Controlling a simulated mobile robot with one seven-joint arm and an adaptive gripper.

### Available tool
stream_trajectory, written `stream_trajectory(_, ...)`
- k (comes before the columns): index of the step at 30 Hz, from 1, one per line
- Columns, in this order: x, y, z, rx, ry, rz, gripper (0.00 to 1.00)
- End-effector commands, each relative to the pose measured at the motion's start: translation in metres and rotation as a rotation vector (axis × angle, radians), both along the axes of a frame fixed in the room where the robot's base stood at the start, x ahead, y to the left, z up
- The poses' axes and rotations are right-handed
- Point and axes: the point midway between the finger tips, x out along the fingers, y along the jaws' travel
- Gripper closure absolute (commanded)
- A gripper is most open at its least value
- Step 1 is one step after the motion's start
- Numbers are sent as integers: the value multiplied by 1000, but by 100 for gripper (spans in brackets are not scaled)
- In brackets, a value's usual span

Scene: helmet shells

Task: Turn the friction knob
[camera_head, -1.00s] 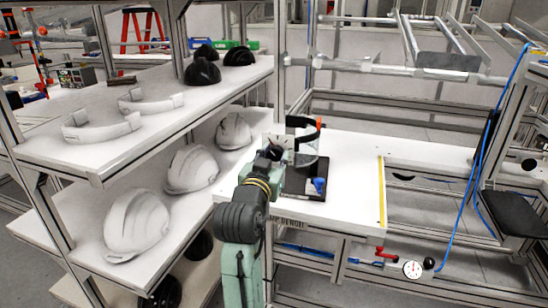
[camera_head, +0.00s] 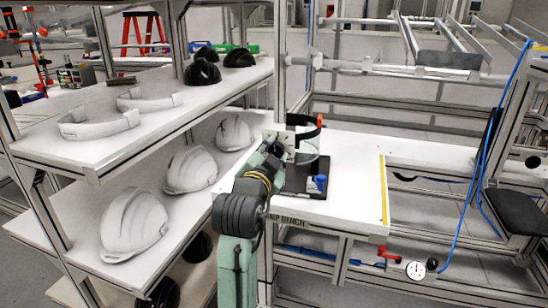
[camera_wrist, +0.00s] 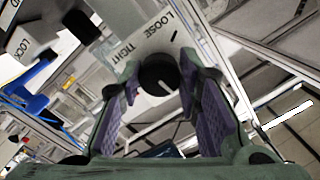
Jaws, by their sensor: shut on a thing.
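The friction knob (camera_wrist: 156,72) is round and black with a white pointer line. In the wrist view it sits on a white plate (camera_wrist: 139,36) printed LOOSE and TIGHT. The line points to the lower right of that picture. My gripper (camera_wrist: 161,79) is shut on the knob, with one purple-padded finger on each side. In the head view my gripper (camera_head: 274,151) is at the left side of the fixture on the bench, and the knob is hard to make out there. The fixture has a black base (camera_head: 300,191), a blue lever (camera_head: 319,182) and a black curved band (camera_head: 307,125).
A shelf rack (camera_head: 95,170) on the left holds white helmet shells (camera_head: 190,168), pale bands (camera_head: 98,122) and dark shells (camera_head: 202,70). The white bench (camera_head: 352,170) is clear right of the fixture, up to a yellow strip (camera_head: 384,190). A blue lever with a LOCK label (camera_wrist: 40,75) is near my gripper.

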Motion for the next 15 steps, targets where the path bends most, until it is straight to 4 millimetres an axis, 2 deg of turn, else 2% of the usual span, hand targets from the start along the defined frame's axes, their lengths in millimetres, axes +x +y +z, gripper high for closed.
stream_trajectory(6, 0, 0, -1, 87, -18, 0, 97)
stream_trajectory(15, 0, 0, 0, 125, -27, -1, 97)
